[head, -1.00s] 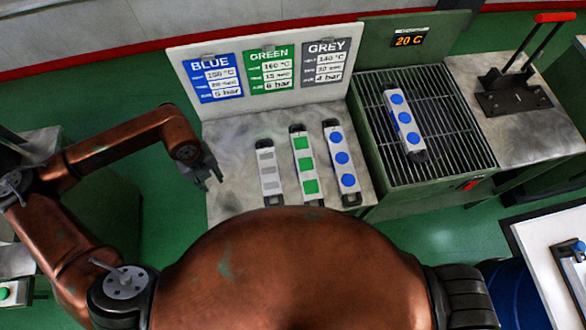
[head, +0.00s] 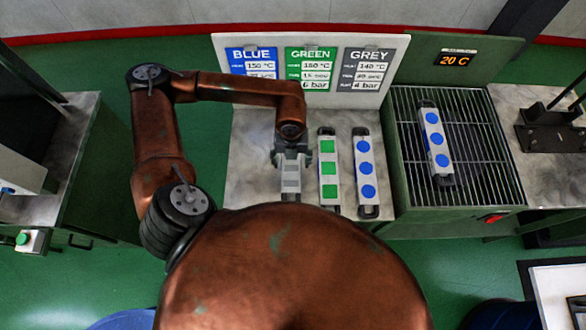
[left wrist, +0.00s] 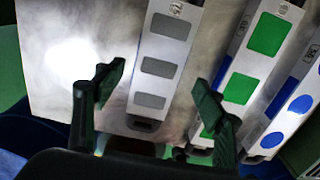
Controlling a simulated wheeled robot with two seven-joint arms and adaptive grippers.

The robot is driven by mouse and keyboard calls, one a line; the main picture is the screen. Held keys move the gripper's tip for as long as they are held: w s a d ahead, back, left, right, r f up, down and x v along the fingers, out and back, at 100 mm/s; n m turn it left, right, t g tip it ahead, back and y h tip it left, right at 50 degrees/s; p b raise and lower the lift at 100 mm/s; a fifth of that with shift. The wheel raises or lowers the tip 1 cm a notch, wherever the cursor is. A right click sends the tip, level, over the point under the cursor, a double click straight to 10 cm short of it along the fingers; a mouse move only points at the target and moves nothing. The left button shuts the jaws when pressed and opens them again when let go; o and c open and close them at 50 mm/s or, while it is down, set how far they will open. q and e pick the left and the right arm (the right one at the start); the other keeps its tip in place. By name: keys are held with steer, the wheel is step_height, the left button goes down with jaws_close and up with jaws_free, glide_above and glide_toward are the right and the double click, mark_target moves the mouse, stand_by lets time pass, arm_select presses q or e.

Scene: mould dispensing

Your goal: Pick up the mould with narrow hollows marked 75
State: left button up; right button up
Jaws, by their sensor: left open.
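The mould with narrow grey hollows (head: 291,183) lies on the worktop, leftmost in a row of three; its small end mark is too blurred to read for sure. It also shows in the left wrist view (left wrist: 165,47). My left gripper (head: 291,157) is over the mould's far end in the head view. In the left wrist view its two fingers (left wrist: 160,88) are open, one on each side of the grey mould, with nothing held. Whether the fingers are level with the mould or above it, I cannot tell. My right gripper is not in view.
A mould with green squares (head: 328,172) and one with blue circles (head: 364,180) lie close by on the right. Another blue-circle mould (head: 434,138) lies on a grate (head: 480,165) under a 20 C display (head: 456,61). A settings board (head: 398,50) stands behind the worktop (head: 247,175).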

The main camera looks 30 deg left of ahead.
mark_target(291, 168)
arm_select(q)
steer(key=shift+o, duration=0.4)
step_height(291, 168, down, 5)
steer(key=shift+a+r, duration=0.1)
steer(key=c, duration=1.7)
